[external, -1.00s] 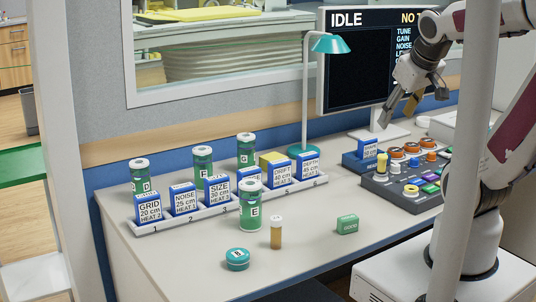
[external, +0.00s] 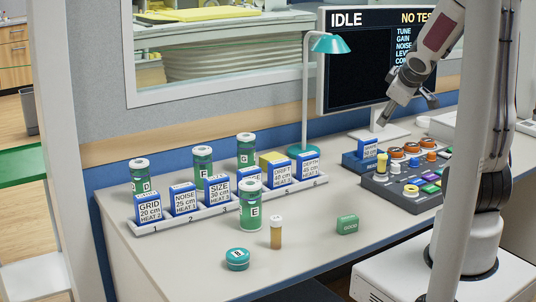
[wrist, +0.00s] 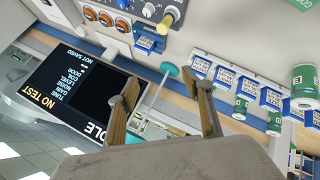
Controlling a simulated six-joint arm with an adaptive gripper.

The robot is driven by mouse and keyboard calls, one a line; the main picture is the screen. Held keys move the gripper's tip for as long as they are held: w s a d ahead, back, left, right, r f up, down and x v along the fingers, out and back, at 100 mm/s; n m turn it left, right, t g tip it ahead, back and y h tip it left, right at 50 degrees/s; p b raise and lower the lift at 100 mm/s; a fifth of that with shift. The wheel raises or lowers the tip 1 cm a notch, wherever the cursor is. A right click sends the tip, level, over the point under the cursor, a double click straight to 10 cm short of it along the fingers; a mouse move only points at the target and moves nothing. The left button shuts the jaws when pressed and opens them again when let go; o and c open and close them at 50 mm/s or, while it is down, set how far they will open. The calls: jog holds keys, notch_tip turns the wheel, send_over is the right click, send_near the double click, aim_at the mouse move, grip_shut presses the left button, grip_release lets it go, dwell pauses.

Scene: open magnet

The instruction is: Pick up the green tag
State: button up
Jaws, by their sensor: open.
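The green tag (external: 347,224) is a small green block with pale lettering, lying on the bare front part of the desk in the external view. In the wrist view, a green lettered piece (wrist: 303,4) that looks like the tag is cut off at the top right corner. My gripper (external: 408,108) is open and empty, high in front of the monitor, well behind and above the tag. In the wrist view its two fingers (wrist: 166,86) stand apart with nothing between them.
A rack (external: 190,222) of blue cards and green-labelled canisters stands left. A control box (external: 402,190), lamp (external: 305,100) and monitor (external: 350,85) stand behind. Desk around the tag is clear.

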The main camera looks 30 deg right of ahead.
aim_at(348, 224)
jog(key=w+d+f+n+y, duration=0.1)
jog(key=w+f+n+y, duration=0.2)
jog(key=f, duration=0.6)
jog(key=s+a+f+n+y, duration=0.1)
jog(key=s+a+f+y, duration=0.1)
jog(key=f, duration=0.2)
jog(key=s+a+f+n+y, duration=0.1)
jog(key=s+a+f+y, duration=0.1)
jog(key=f+y, duration=0.1)
jog(key=s+a+f+n+y, duration=0.1)
jog(key=s+a+f+y, duration=0.1)
jog(key=f, duration=0.2)
jog(key=shift+a+f+g+y, duration=0.2)
jog(key=shift+f+g+y, duration=0.1)
jog(key=shift+f, duration=0.05)
jog(key=s+a+y, duration=0.2)
jog(key=s, duration=0.1)
jog(key=s+a+f+y, duration=0.1)
jog(key=s+a+y, duration=0.1)
jog(key=shift+s+a+n+g, duration=0.1)
jog(key=shift+s+n+g, duration=0.2)
jog(key=shift+n, duration=0.1)
jog(key=shift+s+a+y, duration=0.25)
jog(key=shift+s+y, duration=0.1)
jog(key=shift+y, duration=0.05)
jog(key=shift+w+a, duration=0.1)
jog(key=shift+x, duration=1.15)
